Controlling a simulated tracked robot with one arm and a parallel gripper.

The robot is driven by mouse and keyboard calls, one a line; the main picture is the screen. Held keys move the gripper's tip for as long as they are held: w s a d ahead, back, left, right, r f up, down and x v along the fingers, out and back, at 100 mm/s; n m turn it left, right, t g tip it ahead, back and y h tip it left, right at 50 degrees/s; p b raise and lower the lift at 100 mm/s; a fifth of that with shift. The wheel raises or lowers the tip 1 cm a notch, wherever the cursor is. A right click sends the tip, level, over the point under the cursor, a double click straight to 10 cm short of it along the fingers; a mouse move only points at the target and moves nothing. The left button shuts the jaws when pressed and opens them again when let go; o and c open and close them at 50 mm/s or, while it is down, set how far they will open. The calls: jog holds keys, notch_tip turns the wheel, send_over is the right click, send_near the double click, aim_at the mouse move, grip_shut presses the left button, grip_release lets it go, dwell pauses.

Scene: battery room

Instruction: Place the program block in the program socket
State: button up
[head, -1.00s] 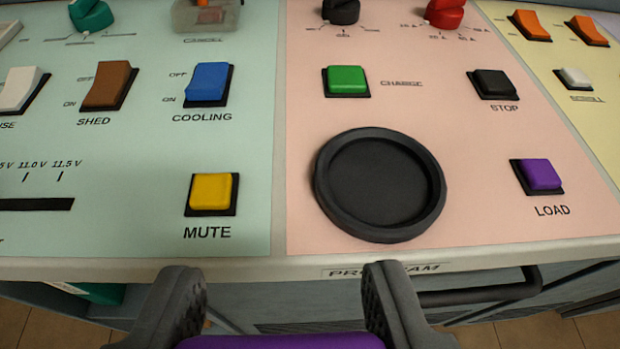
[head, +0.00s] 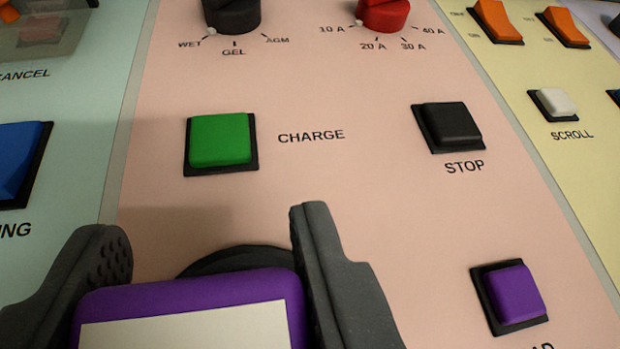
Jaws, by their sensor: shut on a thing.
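The program block (head: 190,290) is purple with a blank cream label on its face. My gripper (head: 205,255) is shut on it, one dark finger on each side. The block hangs in front of the program socket (head: 235,258), a round black ring on the pink panel. Only the far upper arc of the socket's rim shows behind the block; the rest is hidden. I cannot tell how high the block is above the socket or whether it touches it.
A green CHARGE button (head: 220,140) lies beyond the socket. A black STOP button (head: 452,127) and a purple LOAD button (head: 514,293) are to the right. Black (head: 231,14) and red (head: 383,14) knobs stand at the back. Bare pink panel lies between them.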

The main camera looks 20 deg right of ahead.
aim_at(238, 315)
jog(key=shift+w+d, duration=0.3)
jog(key=shift+w, duration=0.05)
notch_tip(238, 315, down, 4)
jog(key=shift+r, duration=0.25)
jog(key=o, duration=1)
jog(key=shift+s+r, duration=0.25)
jog(key=v, duration=1.1)
jog(key=shift+s, duration=0.25)
